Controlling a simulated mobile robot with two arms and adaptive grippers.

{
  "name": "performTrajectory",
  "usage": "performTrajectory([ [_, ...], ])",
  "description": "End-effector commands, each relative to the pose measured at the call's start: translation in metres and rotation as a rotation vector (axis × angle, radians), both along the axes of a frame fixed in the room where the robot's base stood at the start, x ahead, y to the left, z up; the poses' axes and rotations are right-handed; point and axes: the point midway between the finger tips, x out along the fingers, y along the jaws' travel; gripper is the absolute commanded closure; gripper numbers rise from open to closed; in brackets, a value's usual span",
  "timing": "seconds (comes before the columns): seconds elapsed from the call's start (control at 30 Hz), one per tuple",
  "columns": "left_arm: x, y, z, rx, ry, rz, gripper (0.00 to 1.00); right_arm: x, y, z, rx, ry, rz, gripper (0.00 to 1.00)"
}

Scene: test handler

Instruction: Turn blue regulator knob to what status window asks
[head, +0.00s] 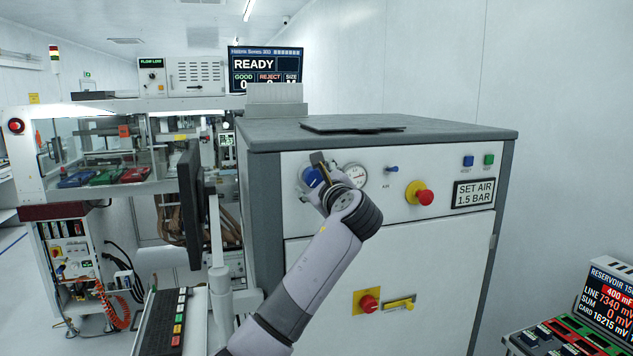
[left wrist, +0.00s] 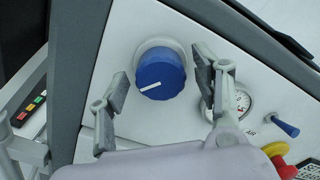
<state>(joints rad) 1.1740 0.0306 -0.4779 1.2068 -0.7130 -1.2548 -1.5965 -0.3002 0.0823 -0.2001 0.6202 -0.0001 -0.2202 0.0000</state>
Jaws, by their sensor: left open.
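The blue regulator knob (head: 313,177) is on the upper left of the cabinet's front panel. In the left wrist view the knob (left wrist: 160,74) shows a white pointer line toward the lower left of its face. My left gripper (head: 316,173) is at the knob; in the left wrist view its open fingers (left wrist: 163,90) stand on either side of the knob, apart from it. The status window (head: 473,194) reads "SET AIR 1.5 BAR". A round pressure gauge (head: 355,175) is right of the knob; it is partly hidden by a finger in the left wrist view (left wrist: 240,103). Its reading is too small to tell.
Right of the gauge are a small blue toggle (head: 391,169) and a red emergency button (head: 424,196) on yellow. A dark flat panel (head: 354,127) lies on the cabinet top. A monitor (head: 190,204) and keyboard (head: 163,318) stand close on the left. Free floor shows at far left.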

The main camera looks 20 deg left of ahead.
Motion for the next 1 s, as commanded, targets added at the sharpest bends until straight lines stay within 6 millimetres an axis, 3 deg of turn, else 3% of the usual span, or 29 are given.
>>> performTrajectory([
  [0.27, -0.007, -0.005, 0.002, 0.001, -0.004, -0.002, 0.41, 0.0, 0.0, 0.0, 0.0, 0.0, 0.0, 1.0],
  [0.7, -0.076, -0.052, 0.001, -0.002, -0.003, -0.004, 0.41, 0.0, 0.002, 0.0, 0.002, -0.001, -0.001, 1.0],
  [1.0, -0.099, -0.067, 0.001, 0.0, -0.001, -0.001, 0.41, 0.0, 0.002, 0.0, 0.002, -0.001, -0.001, 1.0],
])
